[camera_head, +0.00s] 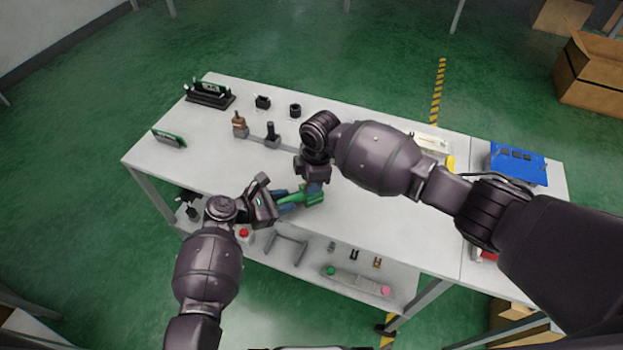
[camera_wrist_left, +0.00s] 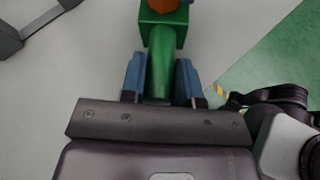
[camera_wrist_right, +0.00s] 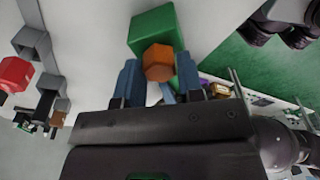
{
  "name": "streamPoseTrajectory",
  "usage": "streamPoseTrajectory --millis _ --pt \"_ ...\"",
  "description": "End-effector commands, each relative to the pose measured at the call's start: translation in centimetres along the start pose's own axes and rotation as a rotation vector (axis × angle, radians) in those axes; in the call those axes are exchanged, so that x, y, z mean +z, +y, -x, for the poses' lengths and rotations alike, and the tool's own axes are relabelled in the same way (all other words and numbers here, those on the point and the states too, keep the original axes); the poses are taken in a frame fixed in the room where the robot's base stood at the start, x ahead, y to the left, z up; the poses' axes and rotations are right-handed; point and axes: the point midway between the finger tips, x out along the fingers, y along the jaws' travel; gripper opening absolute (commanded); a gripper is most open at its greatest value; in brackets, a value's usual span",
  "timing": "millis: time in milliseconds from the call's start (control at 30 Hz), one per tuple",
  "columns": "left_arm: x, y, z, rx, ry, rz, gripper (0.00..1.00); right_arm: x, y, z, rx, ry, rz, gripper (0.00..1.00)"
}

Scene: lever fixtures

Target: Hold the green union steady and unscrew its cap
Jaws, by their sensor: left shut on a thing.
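The green union (camera_head: 308,194) is held above the table's front edge. My left gripper (camera_wrist_left: 160,85) is shut on its narrow green body, one blue finger on each side. The cap is an orange hexagon (camera_wrist_right: 158,62) on the green block end of the union. Part of the cap (camera_wrist_left: 163,5) also shows at the top of the left wrist view. My right gripper (camera_wrist_right: 158,75) is over the cap from above, open, with its blue fingers on either side of it. Whether a finger touches the cap cannot be told. The cap is hidden in the head view.
A brown-handled lever (camera_head: 239,122) and a black lever (camera_head: 272,130) stand behind on the white table (camera_head: 200,160). Black fixtures (camera_head: 210,95) stand at the back left. A blue box (camera_head: 517,163) is at the right. A lower shelf holds small parts.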

Motion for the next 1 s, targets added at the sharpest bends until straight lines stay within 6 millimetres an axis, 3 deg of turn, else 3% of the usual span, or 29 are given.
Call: streamPoseTrajectory --millis 33,200,567,1000 --pt "-0.1 0.0 0.1 0.0 0.001 0.0 0.01 0.1 0.0 0.0 0.0 -0.002 -0.002 0.42" --pt "-0.1 0.0 0.0 0.0 0.001 0.0 0.01 0.1 0.0 0.0 0.0 -0.001 -0.002 0.68" --pt "0.0 0.0 0.0 0.0 0.001 0.0 0.01 0.0 0.0 0.1 0.0 0.001 -0.002 0.69" --pt "0.0 0.0 0.0 0.0 0.0 0.0 0.01 -0.2 0.0 2.0 0.001 0.001 -0.004 0.69"
